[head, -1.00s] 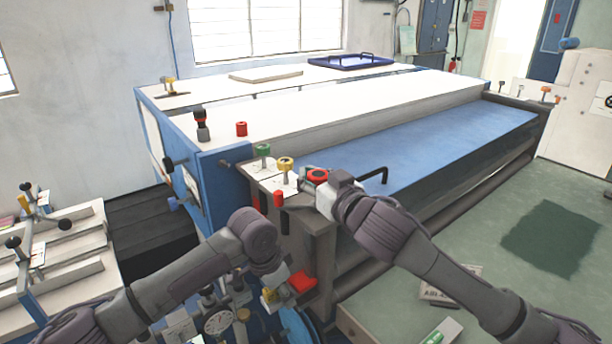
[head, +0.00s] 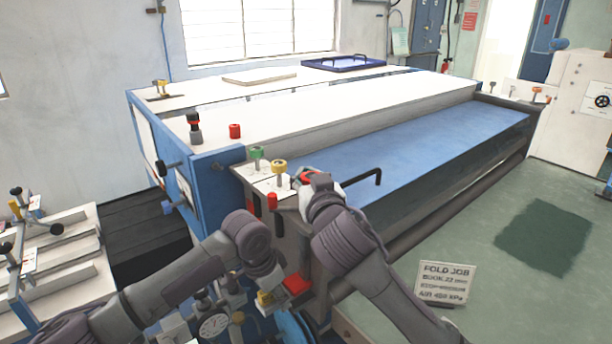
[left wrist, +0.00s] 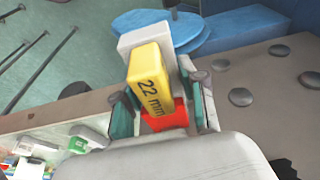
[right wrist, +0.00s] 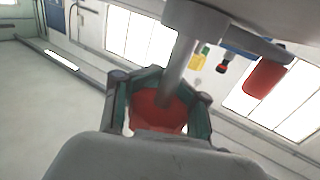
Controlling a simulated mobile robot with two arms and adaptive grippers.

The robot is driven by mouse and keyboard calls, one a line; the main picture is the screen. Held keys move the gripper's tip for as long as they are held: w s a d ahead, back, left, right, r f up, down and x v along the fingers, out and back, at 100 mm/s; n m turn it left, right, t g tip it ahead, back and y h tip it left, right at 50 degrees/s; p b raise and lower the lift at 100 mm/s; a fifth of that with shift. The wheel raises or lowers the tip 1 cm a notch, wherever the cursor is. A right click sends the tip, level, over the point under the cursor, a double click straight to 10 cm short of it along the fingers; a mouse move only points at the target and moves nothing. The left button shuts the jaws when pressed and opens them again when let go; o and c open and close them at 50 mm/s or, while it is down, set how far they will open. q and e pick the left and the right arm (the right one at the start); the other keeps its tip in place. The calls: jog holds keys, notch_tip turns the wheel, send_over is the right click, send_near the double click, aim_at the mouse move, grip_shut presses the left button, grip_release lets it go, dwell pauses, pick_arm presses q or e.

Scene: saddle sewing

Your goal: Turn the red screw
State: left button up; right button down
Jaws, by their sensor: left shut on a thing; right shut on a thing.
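The red screw (head: 317,177) is the rightmost of the coloured knobs at the machine's near corner, beside a yellow knob (head: 279,168) and a green knob (head: 256,155). My right gripper (head: 318,191) is shut on its red head, which the gripper partly hides in the head view. In the right wrist view the red head (right wrist: 155,115) sits between the fingers, with a grey shaft (right wrist: 178,70) running from it. My left gripper (left wrist: 163,103) is shut on a yellow and red block (left wrist: 150,78) marked "22 mm", low in front of the machine.
A black bar handle (head: 365,179) stands just right of the red screw. A small red knob (head: 272,201) is left of it. A red cylinder (head: 235,131) stands on the machine top. A "FOLD JOB" sign (head: 445,282) stands at lower right. Dial gauges (head: 214,326) lie below my left arm.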

jog(key=shift+s+r, duration=0.1)
jog(key=shift+r, duration=0.45)
jog(key=c, duration=1.2)
grip_release()
jog(key=o, duration=0.4)
jog(key=shift+s+d, duration=0.15)
jog(key=shift+s, duration=0.2)
jog(key=shift+c, duration=0.2)
jog(key=shift+f, duration=0.15)
jog(key=v, duration=1.1)
jog(key=shift+s, duration=0.4)
jog(key=shift+d+f, duration=0.1)
jog(key=shift+f, duration=0.05)
